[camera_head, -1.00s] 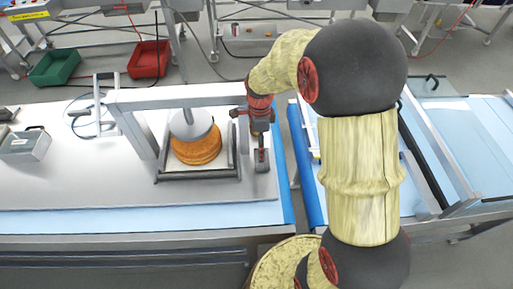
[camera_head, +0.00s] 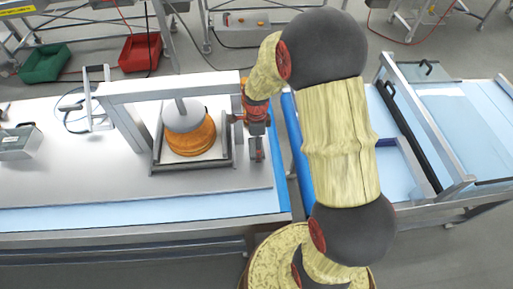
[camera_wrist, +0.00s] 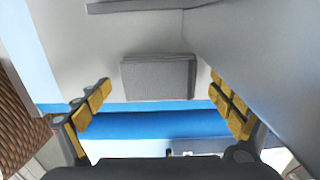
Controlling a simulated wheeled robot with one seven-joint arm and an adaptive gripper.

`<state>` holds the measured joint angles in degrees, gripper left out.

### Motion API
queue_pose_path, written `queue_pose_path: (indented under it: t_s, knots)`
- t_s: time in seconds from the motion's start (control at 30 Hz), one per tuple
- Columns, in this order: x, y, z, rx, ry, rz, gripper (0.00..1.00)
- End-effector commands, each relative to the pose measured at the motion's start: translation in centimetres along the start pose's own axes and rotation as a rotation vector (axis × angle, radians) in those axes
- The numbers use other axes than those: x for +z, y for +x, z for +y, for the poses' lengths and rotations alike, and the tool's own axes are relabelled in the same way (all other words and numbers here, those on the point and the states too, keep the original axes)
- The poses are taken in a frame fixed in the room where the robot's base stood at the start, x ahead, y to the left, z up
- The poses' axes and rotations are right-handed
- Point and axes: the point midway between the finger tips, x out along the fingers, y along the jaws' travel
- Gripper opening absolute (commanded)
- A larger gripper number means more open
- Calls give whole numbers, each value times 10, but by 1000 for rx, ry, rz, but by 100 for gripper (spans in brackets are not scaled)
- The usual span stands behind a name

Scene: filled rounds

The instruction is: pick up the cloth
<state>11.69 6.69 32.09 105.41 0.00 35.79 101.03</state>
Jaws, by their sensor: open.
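The cloth (camera_wrist: 158,77) looks like a grey, flat, folded rectangle on the light grey tabletop in the wrist view. My gripper (camera_wrist: 160,84) is open, with one yellow-padded finger to the left of the cloth and one to the right. The fingers look apart from it, and nothing is held. In the head view my gripper (camera_head: 257,152) points down near the table's right end, just right of the framed tray. There the cloth is hard to tell apart from the fingers.
A framed tray (camera_head: 193,171) with a stack of orange-brown rounds (camera_head: 190,140) under a grey disc stands left of my gripper. A metal frame (camera_head: 170,88) rises beside it. A blue strip edges the table. A conveyor (camera_head: 470,130) lies to the right.

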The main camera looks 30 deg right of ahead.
Motion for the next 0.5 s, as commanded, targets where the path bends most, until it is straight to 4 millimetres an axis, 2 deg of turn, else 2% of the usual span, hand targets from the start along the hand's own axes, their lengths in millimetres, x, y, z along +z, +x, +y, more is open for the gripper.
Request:
queue_pose_path:
  t_s: [0.5]
  knots:
    - [0,0,0,0,0,0,66]
